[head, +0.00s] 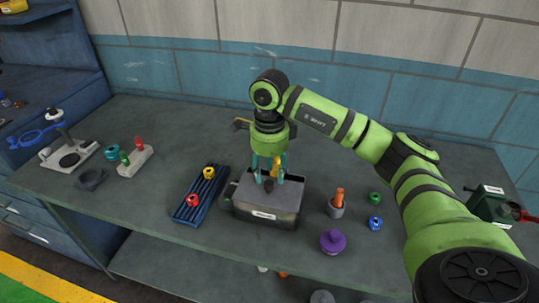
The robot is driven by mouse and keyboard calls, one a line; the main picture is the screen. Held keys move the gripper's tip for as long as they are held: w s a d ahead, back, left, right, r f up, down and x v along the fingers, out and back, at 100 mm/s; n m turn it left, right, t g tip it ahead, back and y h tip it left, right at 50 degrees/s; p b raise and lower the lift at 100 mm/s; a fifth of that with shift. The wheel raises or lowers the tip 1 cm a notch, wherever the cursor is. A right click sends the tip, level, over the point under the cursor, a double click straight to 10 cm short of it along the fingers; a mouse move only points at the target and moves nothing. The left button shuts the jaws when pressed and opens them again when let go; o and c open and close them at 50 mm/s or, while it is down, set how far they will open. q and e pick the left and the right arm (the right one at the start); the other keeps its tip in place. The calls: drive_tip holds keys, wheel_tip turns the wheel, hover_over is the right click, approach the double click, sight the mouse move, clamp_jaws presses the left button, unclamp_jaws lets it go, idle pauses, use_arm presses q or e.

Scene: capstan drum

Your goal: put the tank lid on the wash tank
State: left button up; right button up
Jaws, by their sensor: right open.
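The wash tank (265,213) is a dark grey box with a white label on its front, standing at the middle of the bench. The tank lid (287,190) looks like the flat grey top with a small dark knob, lying on the tank. I cannot tell whether it sits fully flush. My right gripper (268,181) points down over the lid, its teal fingers open around or just above the knob. A small yellow part shows near the fingers; I cannot tell what it belongs to. My left gripper is not in view.
A blue ribbed tray (201,207) with red and yellow rings lies left of the tank. On the right are a grey cup (336,208) holding an orange item, a purple knobbed piece (333,241), green (375,198) and blue (375,223) rings. A vise-like device (492,202) stands far right.

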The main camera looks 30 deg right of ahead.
sight(270, 182)
wheel_tip(270, 182, up, 8)
drive_tip(key=shift+f+b, duration=0.15)
drive_tip(key=shift+b, duration=0.2)
idle(0.4)
